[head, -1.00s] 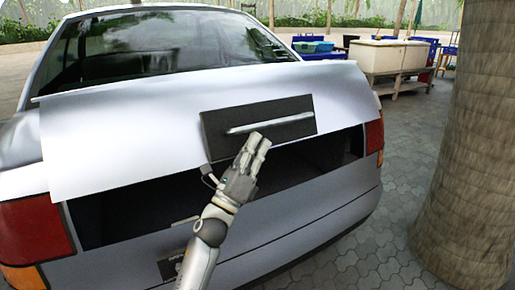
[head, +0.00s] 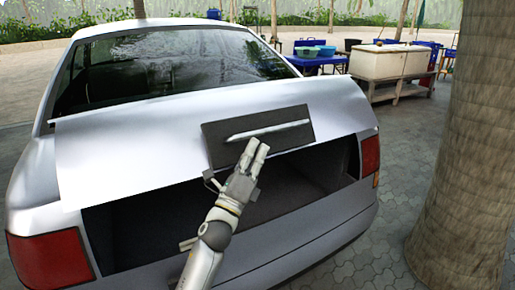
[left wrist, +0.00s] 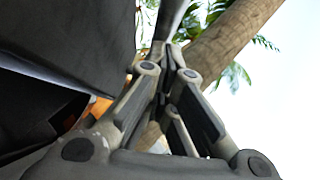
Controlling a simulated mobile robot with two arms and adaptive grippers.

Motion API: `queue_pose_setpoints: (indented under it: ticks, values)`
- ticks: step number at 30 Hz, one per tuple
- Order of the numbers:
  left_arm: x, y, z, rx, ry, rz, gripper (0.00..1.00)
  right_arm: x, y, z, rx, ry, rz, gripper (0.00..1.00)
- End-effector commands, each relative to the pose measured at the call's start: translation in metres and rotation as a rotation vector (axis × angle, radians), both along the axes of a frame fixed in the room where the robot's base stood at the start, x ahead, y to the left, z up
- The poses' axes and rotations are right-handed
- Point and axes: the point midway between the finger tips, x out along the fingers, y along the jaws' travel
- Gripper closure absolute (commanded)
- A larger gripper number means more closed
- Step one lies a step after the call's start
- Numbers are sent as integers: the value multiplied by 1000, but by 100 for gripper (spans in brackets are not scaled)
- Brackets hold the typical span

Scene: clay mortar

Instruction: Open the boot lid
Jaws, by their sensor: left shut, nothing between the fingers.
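The silver car's boot lid (head: 140,150) is partly raised, with the dark boot opening (head: 150,225) showing below its lower edge. A black plate with a light bar handle (head: 268,131) sits on the lid. My left gripper (head: 258,148) is shut and empty, its fingertips just below the handle and in front of the plate's lower edge. I cannot tell whether they touch. In the left wrist view the closed fingers (left wrist: 166,55) point up toward a grey bar (left wrist: 170,18), beside a dark panel (left wrist: 70,45). My right gripper is not in view.
A thick tree trunk (head: 465,150) stands close on the right. Grey paving (head: 400,180) is clear between it and the car. A white chest on a wooden stand (head: 390,65) and blue tables (head: 310,60) are farther back. A red tail light (head: 50,258) is at lower left.

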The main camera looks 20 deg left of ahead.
Motion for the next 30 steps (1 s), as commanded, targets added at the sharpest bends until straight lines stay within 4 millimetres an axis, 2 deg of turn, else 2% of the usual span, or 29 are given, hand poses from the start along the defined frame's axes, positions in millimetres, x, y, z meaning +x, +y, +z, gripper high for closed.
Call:
queue_pose_setpoints:
  ticks: [1, 7, 23, 30]
  values:
    - [1, 2, 13, -9, 8, 2, 100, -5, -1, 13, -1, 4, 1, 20]
    - [5, 7, 34, -42, 34, 2, 100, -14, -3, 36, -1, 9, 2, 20]
    - [19, 24, 95, -99, 79, 2, 100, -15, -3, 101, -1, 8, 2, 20]
    - [28, 36, 128, -102, 83, 2, 100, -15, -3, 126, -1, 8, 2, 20]
